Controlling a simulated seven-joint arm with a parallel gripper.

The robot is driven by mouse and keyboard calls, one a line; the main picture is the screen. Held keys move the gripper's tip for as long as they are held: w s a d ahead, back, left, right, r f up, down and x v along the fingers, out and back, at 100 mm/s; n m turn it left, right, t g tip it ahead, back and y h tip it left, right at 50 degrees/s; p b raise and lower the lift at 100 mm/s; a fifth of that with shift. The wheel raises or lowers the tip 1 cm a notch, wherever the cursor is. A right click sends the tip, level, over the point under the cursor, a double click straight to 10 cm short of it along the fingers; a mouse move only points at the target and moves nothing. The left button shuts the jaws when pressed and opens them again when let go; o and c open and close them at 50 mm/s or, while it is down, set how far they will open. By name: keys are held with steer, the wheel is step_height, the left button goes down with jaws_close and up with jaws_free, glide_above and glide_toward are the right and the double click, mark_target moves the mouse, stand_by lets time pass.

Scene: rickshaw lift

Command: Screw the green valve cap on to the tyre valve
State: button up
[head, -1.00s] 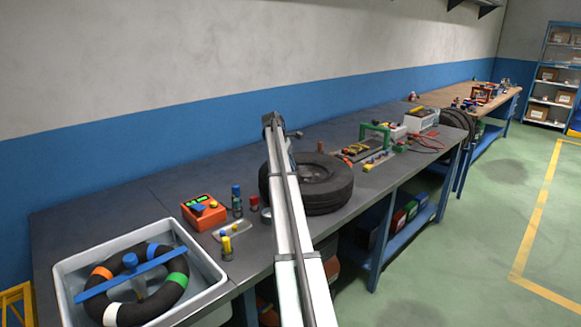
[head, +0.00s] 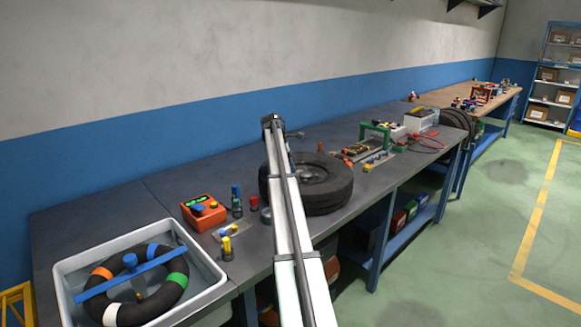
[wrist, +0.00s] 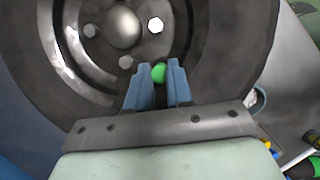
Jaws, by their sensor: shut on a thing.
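The green valve cap (wrist: 158,73) shows in the wrist view between the blue fingertips of my gripper (wrist: 161,70), which is shut on it. The cap is in front of the inner edge of the tyre (wrist: 215,60), close to the grey wheel rim (wrist: 88,62). The tyre valve cannot be made out, so I cannot tell whether the cap touches it. In the head view the tyre (head: 328,196) lies flat on the bench, partly behind my arm. My gripper cannot be made out in the head view.
On the dark bench (head: 150,205) stand an orange device (head: 203,211), several small coloured bottles (head: 237,200) and a grey tub (head: 75,262) holding a ring with coloured bands (head: 178,280). A green frame (head: 376,133) with small parts stands right of the tyre.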

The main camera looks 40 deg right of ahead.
steer(key=m+g+y, duration=0.1)
steer(key=m, duration=0.2)
steer(key=shift+w+d, duration=0.1)
steer(key=shift+w, duration=0.05)
steer(key=shift+m+y, duration=0.3)
steer(key=shift+m, duration=0.8)
steer(key=shift+g, duration=0.3)
steer(key=o, duration=1.2)
steer(key=shift+c, duration=0.2)
steer(key=shift+r, duration=0.1)
steer(key=shift+r, duration=3.4)
